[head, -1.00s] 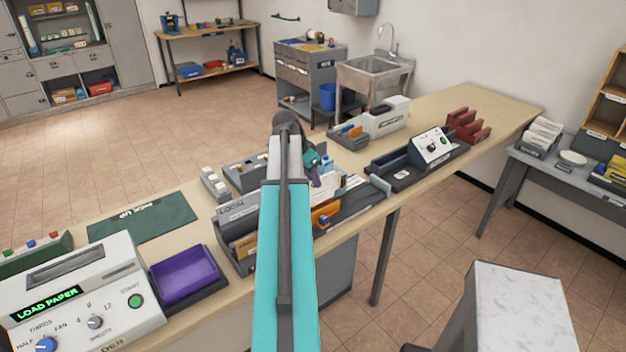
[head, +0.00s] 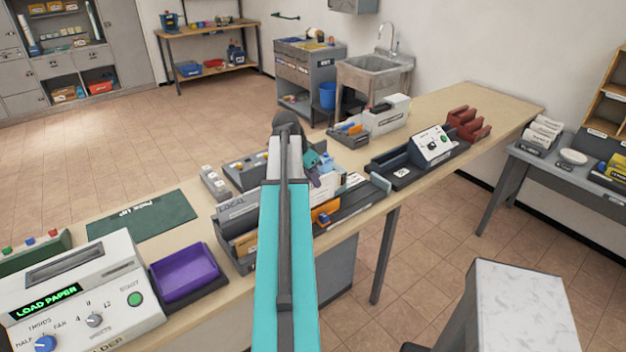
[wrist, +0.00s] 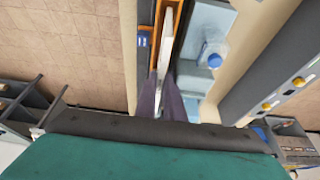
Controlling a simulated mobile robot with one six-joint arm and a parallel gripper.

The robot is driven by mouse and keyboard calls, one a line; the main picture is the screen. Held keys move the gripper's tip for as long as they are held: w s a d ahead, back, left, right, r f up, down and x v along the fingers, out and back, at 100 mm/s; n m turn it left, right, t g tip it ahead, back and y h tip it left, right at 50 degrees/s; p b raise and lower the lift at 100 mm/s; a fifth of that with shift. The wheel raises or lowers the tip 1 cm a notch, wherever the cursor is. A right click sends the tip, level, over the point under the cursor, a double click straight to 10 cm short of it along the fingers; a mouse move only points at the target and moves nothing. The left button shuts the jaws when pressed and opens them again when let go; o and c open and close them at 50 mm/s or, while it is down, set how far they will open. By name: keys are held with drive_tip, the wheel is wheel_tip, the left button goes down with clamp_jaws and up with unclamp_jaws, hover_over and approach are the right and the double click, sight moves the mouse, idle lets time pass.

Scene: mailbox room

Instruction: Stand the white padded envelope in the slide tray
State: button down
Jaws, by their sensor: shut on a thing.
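The white padded envelope (wrist: 166,42) shows edge-on in the wrist view as a narrow pale strip running from between the fingertips. My gripper (wrist: 168,92) is shut on it. An orange part (wrist: 155,40) lies close along its left side; I cannot tell whether they touch. In the head view my gripper (head: 315,180) is partly behind my arm, over the left part of the slide tray (head: 350,207), a long dark tray with an orange block (head: 326,213). A white patch (head: 351,181) beside the gripper looks like the envelope. Its lower edge is hidden.
A grey sorter marked LOCAL (head: 236,208) stands left of the tray. A dark machine with a white dial panel (head: 432,146) is to the right. A purple tray (head: 184,272) and a green mat (head: 145,220) lie left.

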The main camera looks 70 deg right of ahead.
drive_tip(key=shift+f+b, duration=0.5)
drive_tip(key=shift+f, duration=0.55)
drive_tip(key=shift+f, duration=0.1)
drive_tip(key=shift+f+b, duration=0.65)
drive_tip(key=shift+f, duration=0.45)
drive_tip(key=c, duration=1.8)
unclamp_jaws()
drive_tip(key=shift+r, duration=0.2)
drive_tip(key=shift+s+r+p, duration=0.1)
drive_tip(key=shift+r+p, duration=1.75)
drive_tip(key=shift+r, duration=1.5)
